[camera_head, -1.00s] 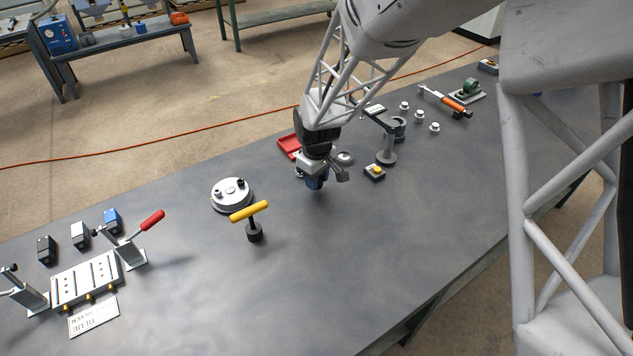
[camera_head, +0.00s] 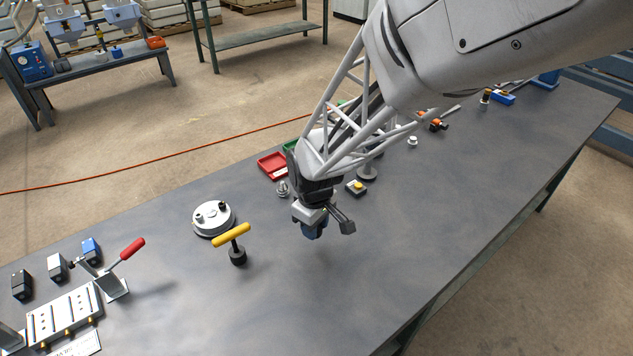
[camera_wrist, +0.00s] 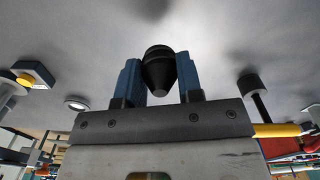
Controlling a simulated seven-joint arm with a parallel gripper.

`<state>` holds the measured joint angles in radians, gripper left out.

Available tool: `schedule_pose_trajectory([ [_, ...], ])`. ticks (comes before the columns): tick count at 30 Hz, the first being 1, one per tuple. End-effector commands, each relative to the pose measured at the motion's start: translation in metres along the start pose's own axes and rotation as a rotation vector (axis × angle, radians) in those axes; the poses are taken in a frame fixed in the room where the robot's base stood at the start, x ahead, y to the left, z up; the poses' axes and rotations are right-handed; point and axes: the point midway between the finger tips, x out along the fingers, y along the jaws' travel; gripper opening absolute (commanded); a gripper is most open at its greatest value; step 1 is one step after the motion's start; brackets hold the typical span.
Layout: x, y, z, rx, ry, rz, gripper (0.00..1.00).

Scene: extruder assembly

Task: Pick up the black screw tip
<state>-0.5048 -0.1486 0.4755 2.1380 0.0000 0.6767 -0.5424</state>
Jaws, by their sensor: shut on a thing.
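The black screw tip (camera_wrist: 159,72) shows in the wrist view as a dark tapered piece between the two blue fingers of my gripper (camera_wrist: 158,80). The fingers are shut on its sides, and its narrow end points toward the gripper body. In the head view my gripper (camera_head: 312,230) is over the middle of the grey table (camera_head: 400,260), pointing down. The screw tip cannot be made out there. The height of the tip above the table is hard to tell.
A yellow-handled T-tool (camera_head: 232,236) and a round silver flange (camera_head: 213,218) stand left of my gripper. A red tray (camera_head: 272,165) and a yellow-button box (camera_head: 356,187) are behind it. A clamp fixture (camera_head: 64,312) is at front left. The table's right front is clear.

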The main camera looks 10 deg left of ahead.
Motion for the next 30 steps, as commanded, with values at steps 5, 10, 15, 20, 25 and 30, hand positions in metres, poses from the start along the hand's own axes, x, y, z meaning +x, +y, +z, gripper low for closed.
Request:
schedule_pose_trajectory([
  [5,-0.002,-0.009,0.015,0.0,0.001,0.001,0.05],
  [10,-0.003,-0.014,0.023,0.0,0.0,0.0,0.05],
  [15,-0.003,-0.016,0.026,0.0,0.0,0.0,0.05],
  [20,-0.003,-0.017,0.026,0.0,0.0,0.0,0.05],
  [25,-0.003,-0.016,0.026,0.0,0.0,0.0,0.05],
  [30,-0.003,-0.016,0.026,0.0,0.0,0.0,0.05],
])
